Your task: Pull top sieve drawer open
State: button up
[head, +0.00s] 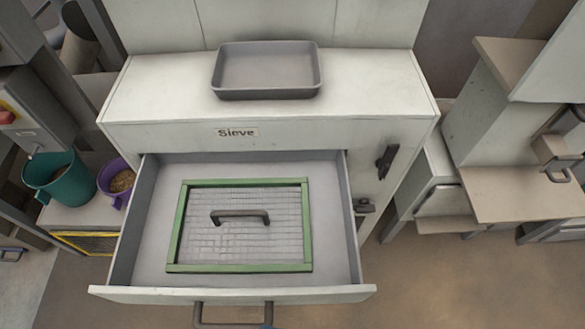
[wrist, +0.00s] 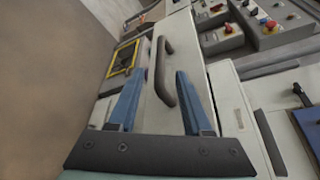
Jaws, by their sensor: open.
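The top sieve drawer (head: 232,294) under the "Sieve" label stands pulled well out of its white cabinet. Its dark bar handle (head: 234,305) is on the front, cut by the bottom edge of the head view. Inside lies a green-framed mesh sieve (head: 309,225) with its own dark handle. In the wrist view the drawer handle (wrist: 162,72) shows between the blue fingers of my gripper (wrist: 160,80), which are spread apart with space on both sides of the bar. Only a speck of blue finger shows in the head view, by the handle's right end.
A grey tray (head: 267,93) sits on the cabinet top. A teal bucket (head: 55,180) and a purple bucket (head: 112,193) of pellets stand left of the drawer. A dark lever (head: 386,161) is on the cabinet's right. Floor is open at the lower right.

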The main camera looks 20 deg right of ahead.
jog(key=shift+v, duration=2.2)
jog(key=shift+s, duration=0.1)
